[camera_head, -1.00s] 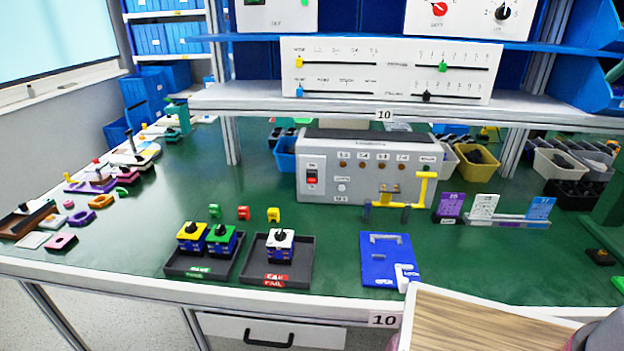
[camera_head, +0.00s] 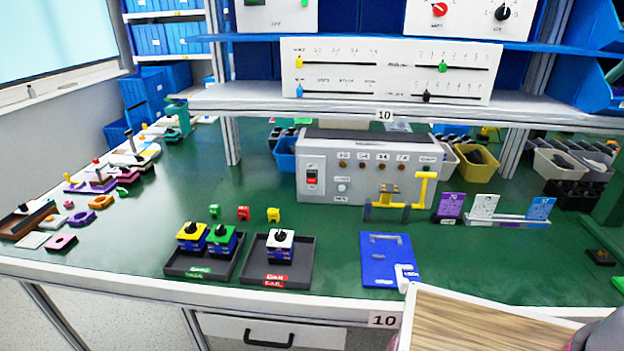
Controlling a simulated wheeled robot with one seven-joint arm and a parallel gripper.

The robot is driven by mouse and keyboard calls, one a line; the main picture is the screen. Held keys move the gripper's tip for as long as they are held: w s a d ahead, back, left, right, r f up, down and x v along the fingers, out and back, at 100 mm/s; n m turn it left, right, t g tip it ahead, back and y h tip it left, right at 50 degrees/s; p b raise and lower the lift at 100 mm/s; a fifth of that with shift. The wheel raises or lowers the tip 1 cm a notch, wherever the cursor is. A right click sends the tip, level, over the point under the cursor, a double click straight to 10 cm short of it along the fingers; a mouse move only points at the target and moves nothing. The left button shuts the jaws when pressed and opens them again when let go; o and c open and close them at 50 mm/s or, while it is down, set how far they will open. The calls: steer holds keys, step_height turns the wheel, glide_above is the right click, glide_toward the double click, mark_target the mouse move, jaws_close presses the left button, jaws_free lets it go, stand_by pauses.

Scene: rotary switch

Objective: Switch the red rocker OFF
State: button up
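The red rocker (camera_head: 311,181) sits in a black frame on a white plate at the left end of the grey control box's front (camera_head: 325,192). Small labels are above and below it, too small to read surely. I cannot tell which way the rocker is tipped. Nothing covers it. My gripper is not in view.
A yellow bracket (camera_head: 424,190) stands in front of the box's right side. Two dark trays (camera_head: 310,270) with switch blocks and a blue plate (camera_head: 378,278) lie in front. A wood-topped panel (camera_head: 480,322) fills the lower right. Shelves (camera_head: 300,103) hang above the box.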

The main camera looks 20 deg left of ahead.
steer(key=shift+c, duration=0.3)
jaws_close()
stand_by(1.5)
